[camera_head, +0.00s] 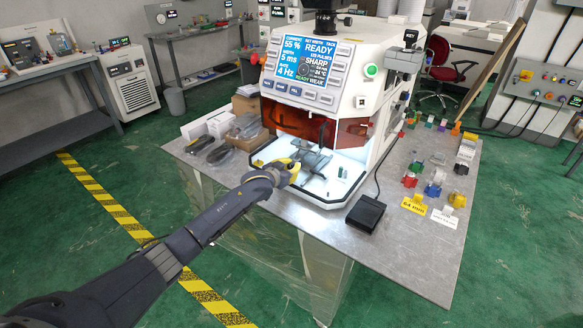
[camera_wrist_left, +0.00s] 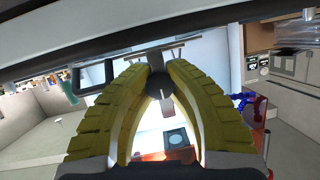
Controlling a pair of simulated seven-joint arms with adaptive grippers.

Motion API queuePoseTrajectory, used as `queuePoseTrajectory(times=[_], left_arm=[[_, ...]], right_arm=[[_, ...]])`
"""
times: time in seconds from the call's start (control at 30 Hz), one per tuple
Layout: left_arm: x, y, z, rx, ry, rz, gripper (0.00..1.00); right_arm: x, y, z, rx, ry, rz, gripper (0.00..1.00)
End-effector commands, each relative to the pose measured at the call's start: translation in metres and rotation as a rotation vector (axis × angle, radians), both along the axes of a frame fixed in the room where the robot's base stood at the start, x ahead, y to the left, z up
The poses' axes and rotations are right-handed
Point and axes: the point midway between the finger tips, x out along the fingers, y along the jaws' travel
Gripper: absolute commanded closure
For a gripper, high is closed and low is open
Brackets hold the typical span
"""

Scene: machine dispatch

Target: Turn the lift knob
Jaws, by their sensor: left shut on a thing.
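The white machine (camera_head: 385,65) stands on the grey table, with its lit work chamber open at the front. My left gripper (camera_head: 294,172), with yellow fingers, reaches into the chamber's front left part beside a dark grey stage (camera_head: 312,160). In the left wrist view its yellow ribbed fingers (camera_wrist_left: 158,72) close in on a small dark round knob (camera_wrist_left: 158,86), and they are shut on it. In the head view the fingers hide the knob, so its turned angle cannot be told. My right gripper is not in view.
A black foot pedal (camera_head: 366,214) lies on the grey table (camera_head: 405,255) right of the chamber. Cardboard boxes (camera_head: 248,106) and dark trays stand to the left.

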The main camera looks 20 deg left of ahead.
Motion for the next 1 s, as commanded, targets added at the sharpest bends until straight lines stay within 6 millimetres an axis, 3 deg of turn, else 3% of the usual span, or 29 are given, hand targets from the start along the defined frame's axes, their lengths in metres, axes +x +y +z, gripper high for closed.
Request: queuePoseTrajectory(times=[0.53, 0.57, 0.8, 0.87, 1.0], left_arm=[[-0.0011, -0.0016, -0.0027, 0.023, -0.004, -0.002, 1.0], [-0.0011, -0.0016, -0.0028, 0.023, -0.004, -0.002, 0.83], [-0.0006, -0.0009, -0.0016, 0.022, -0.005, -0.001, 0.56], [-0.0004, -0.0007, -0.0014, 0.022, -0.006, 0.0, 0.5], [-0.0003, -0.0005, -0.0009, 0.022, -0.006, 0.0, 0.5]], right_arm=[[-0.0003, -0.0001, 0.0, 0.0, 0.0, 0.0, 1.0], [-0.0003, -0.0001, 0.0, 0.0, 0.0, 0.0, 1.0], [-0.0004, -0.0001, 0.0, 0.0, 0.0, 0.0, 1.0], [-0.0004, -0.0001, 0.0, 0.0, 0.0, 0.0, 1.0], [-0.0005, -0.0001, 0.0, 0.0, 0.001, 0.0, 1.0]])
